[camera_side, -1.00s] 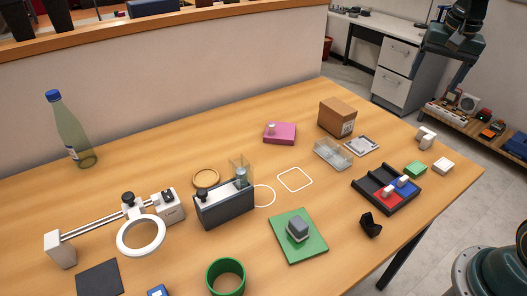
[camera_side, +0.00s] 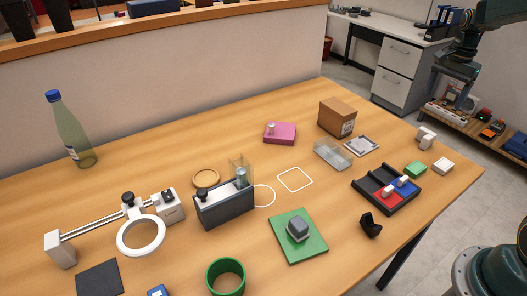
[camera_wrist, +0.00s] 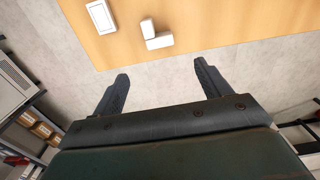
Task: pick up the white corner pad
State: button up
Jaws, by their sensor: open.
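The white corner pad (camera_side: 426,137), an L-shaped white piece, lies near the right edge of the table in the side view. It also shows in the wrist view (camera_wrist: 157,40), ahead of the fingers and close to the table edge. My gripper (camera_side: 451,88) is open and empty, in the air at the upper right of the side view, apart from the pad. In the wrist view my gripper (camera_wrist: 161,71) has its two fingers spread, with floor between them.
A green block (camera_side: 415,169) and a white block (camera_side: 443,165) sit near the pad. A grey-white framed plate (camera_side: 361,146), a cardboard box (camera_side: 338,117) and a dark compartment tray (camera_side: 407,203) are to its left. The table's right edge is close.

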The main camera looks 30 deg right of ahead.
jog(key=shift+f, duration=0.1)
send_over(429, 131)
jog(key=shift+f, duration=4.2)
jog(key=shift+f, duration=2.6)
jog(key=c, duration=1)
jog(key=shift+r, duration=0.15)
jog(key=shift+c, duration=0.2)
notch_tip(429, 131, up, 20)
